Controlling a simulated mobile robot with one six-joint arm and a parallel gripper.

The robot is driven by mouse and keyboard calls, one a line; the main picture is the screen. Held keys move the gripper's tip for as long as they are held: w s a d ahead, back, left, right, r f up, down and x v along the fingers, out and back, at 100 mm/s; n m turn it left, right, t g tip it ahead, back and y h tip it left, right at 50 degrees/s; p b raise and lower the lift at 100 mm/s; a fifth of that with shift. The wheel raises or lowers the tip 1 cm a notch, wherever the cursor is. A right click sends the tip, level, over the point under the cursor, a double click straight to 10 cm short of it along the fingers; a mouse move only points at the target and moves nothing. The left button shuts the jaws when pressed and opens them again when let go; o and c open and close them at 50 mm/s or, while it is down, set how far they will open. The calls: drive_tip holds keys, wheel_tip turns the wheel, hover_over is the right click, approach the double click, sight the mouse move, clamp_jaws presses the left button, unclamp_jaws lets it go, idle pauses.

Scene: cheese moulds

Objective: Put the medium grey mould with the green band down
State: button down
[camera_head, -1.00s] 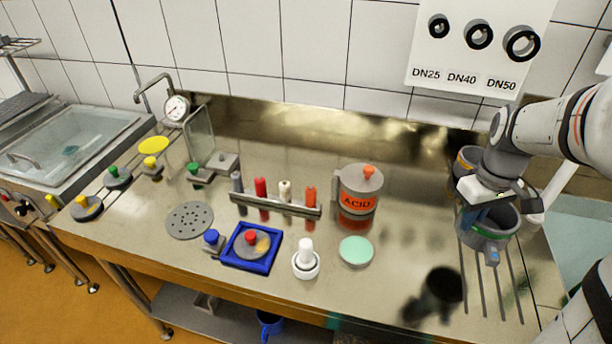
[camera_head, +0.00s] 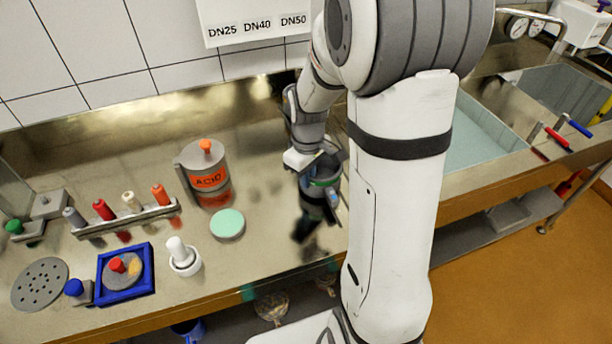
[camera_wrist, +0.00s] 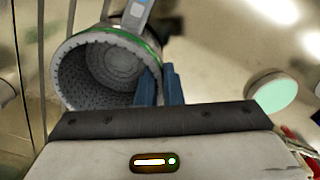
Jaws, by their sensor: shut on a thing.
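The grey mould with the green band (camera_head: 314,203) is at the right part of the steel worktop, partly hidden by my arm. In the wrist view the mould (camera_wrist: 85,85) shows its open, dimpled inside, with the green band near its rim. My gripper (camera_head: 334,198) is shut on the mould's wall. Its blue fingers (camera_wrist: 162,86) pinch the rim side in the wrist view. A dark reflection lies on the steel below the mould. I cannot tell whether its base touches the worktop.
The acid can (camera_head: 206,180), the pale green disc (camera_head: 228,223) and a white mortar with pestle (camera_head: 184,258) stand left of the mould. A rack of coloured-top tools (camera_head: 128,217) is farther left. A sink basin (camera_head: 480,130) is right of my arm.

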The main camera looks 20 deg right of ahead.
drive_tip(key=shift+f, duration=0.25)
drive_tip(key=c, duration=2)
unclamp_jaws()
drive_tip(key=o, duration=0.4)
drive_tip(key=shift+o, duration=0.2)
wheel_tip(320, 180, up, 11)
drive_tip(key=s+a+r+m+t, duration=0.1)
drive_tip(key=s+a+m, duration=0.1)
drive_tip(key=s, duration=0.5)
drive_tip(key=s+a+r+m+t, duration=0.1)
drive_tip(key=s+m, duration=0.3)
drive_tip(key=s, duration=0.4)
drive_tip(key=shift+a+r+t, duration=0.3)
drive_tip(key=shift+a+t, duration=0.3)
drive_tip(key=shift+a, duration=0.1)
